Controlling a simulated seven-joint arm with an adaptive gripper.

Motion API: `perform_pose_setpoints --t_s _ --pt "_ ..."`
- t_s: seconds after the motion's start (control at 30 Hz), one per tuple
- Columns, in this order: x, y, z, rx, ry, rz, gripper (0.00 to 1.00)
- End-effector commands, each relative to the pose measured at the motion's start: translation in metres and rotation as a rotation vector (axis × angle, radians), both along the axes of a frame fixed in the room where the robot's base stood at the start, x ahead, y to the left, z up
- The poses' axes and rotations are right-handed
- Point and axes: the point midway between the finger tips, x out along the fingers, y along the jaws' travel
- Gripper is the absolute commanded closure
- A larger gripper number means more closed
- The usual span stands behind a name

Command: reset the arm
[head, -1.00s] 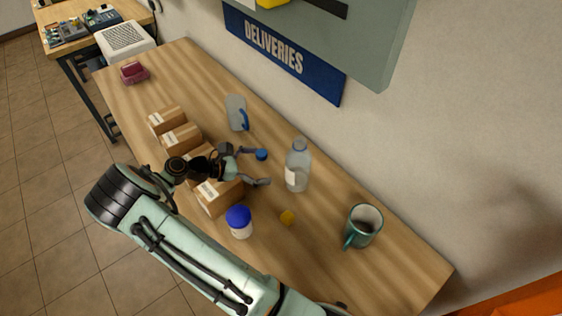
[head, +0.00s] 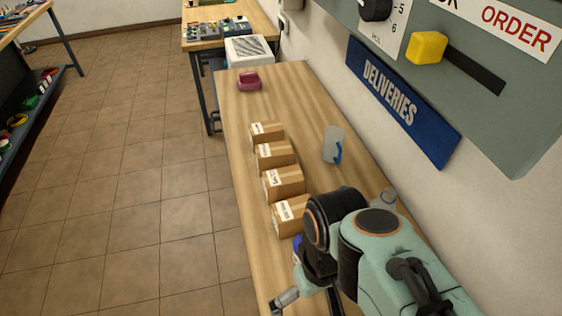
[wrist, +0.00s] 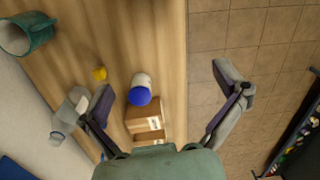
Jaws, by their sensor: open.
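My gripper (wrist: 166,88) is open and empty in the wrist view, its two fingers spread wide over the wooden table (wrist: 158,35) and the table's edge. A white jar with a blue lid (wrist: 140,90) stands between and below the fingers, apart from them as far as I can see. In the head view my arm reaches in from the lower right, and part of my gripper (head: 300,302) shows at the bottom edge; my arm hides much of that end of the table.
Several cardboard boxes (head: 275,155) stand in a row along the table. A blue-handled clear container (head: 333,146), a bottle (wrist: 72,108), a teal mug (wrist: 28,34), a yellow cube (wrist: 99,73) and a dark red object (head: 249,81) are also there. The floor (head: 130,180) is clear.

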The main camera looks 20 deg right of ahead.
Motion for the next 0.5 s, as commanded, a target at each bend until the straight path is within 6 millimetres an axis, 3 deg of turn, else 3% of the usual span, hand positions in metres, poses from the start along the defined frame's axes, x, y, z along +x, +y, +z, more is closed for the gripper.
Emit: perform_pose_setpoints --t_s 0.13,0.5 --pt "-0.0141 0.0062 0.0000 0.014 -0.014 -0.037 0.03" --pt "-0.0150 0.0068 -0.0001 0.014 -0.015 -0.043 0.03"
